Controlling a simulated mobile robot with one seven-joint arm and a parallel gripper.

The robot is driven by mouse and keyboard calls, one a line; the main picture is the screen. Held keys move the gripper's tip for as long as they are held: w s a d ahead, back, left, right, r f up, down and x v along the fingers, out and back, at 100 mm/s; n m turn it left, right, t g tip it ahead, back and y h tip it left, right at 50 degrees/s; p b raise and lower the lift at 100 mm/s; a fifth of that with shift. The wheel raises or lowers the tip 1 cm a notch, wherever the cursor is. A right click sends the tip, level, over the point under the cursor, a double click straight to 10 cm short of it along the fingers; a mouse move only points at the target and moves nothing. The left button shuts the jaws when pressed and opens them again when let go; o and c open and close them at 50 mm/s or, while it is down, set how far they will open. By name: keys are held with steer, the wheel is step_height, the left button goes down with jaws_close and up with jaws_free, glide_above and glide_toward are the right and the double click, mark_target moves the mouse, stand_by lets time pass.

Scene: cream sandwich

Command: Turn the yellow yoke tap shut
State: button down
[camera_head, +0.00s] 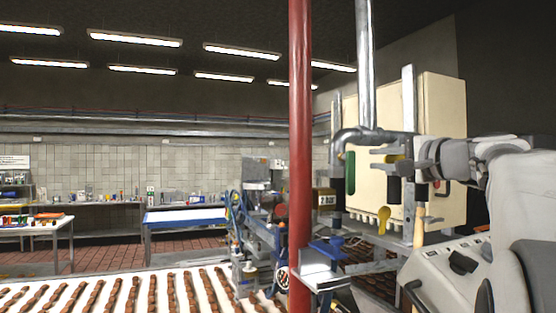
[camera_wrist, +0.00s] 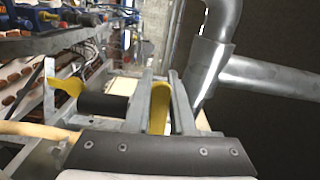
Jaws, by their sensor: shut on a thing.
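The yellow yoke tap shows in the head view as a lower yellow lobe (camera_head: 384,215) below a dark cylinder (camera_head: 394,188), with a bit of yellow above between my fingers. My gripper (camera_head: 380,159) reaches in from the right. In the wrist view, my gripper (camera_wrist: 160,78) has its two grey fingers on either side of an upright yellow part (camera_wrist: 159,108) and is shut on it. To its left are the dark cylinder (camera_wrist: 101,105) and another yellow lobe (camera_wrist: 65,91). The fingers hide part of the tap.
A grey metal pipe (camera_head: 366,70) bends close by my gripper and shows large in the wrist view (camera_wrist: 265,75). A cream cabinet (camera_head: 440,110) stands behind. A red post (camera_head: 300,150) stands left. A conveyor with brown pieces (camera_head: 110,292) runs at lower left.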

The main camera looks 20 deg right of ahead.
steer(key=shift+r+m, duration=0.25)
steer(key=shift+m, duration=0.25)
steer(key=c, duration=1)
jaws_free()
steer(key=shift+c, duration=0.2)
steer(key=s+d+b, duration=0.1)
steer(key=s+b, duration=0.2)
steer(key=s, duration=1.4)
steer(key=shift+s+d+b, duration=0.15)
steer(key=shift+b, duration=0.2)
